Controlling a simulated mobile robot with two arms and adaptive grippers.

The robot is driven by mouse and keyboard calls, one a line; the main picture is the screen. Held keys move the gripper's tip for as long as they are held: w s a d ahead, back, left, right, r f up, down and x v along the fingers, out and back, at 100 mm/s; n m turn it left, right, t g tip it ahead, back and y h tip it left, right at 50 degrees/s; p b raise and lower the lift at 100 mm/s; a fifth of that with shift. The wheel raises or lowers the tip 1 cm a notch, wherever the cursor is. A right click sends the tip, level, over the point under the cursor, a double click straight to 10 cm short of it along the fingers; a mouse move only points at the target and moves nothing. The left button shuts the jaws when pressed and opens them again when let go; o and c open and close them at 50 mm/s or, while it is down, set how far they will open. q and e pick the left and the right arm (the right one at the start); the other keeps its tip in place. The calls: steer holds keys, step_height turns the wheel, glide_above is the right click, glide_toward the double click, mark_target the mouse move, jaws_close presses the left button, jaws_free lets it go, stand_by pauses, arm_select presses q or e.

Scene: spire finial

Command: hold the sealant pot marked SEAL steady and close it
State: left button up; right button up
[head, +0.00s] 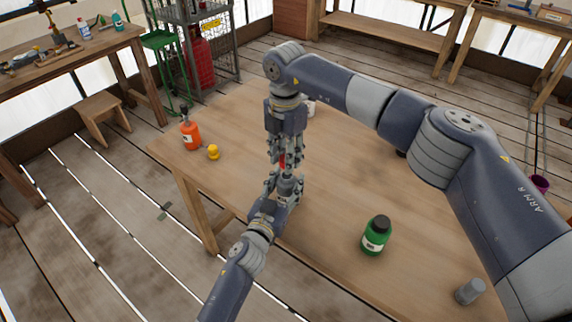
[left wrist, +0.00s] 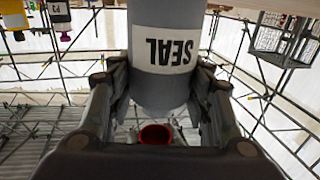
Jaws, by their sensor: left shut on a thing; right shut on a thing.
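The sealant pot (left wrist: 166,92) is grey with a white band marked SEAL. It appears upside down in the left wrist view, between the fingers of my left gripper (head: 286,184), which is shut on it over the table. My right gripper (head: 282,163) points down from above, shut on a red cap (left wrist: 155,134). The cap's hollow underside shows just past the pot's end in the left wrist view, and they look apart. In the head view the grippers hide most of the pot and cap.
On the wooden table (head: 330,195) stand an orange bottle (head: 190,134), a yellow cap (head: 213,152), a green bottle (head: 376,236) and a grey cylinder (head: 469,291). A small white object (head: 310,108) is partly hidden behind my right arm. The table's middle is clear.

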mark_target(288, 177)
steer(key=shift+f, duration=1.3)
steer(key=shift+f, duration=0.85)
steer(key=shift+f, duration=0.45)
steer(key=shift+f, duration=0.15)
steer(key=shift+s+d+f, duration=0.15)
steer(key=shift+f, duration=0.2)
steer(key=shift+d+r, duration=0.2)
steer(key=shift+r, duration=0.15)
stand_by(0.7)
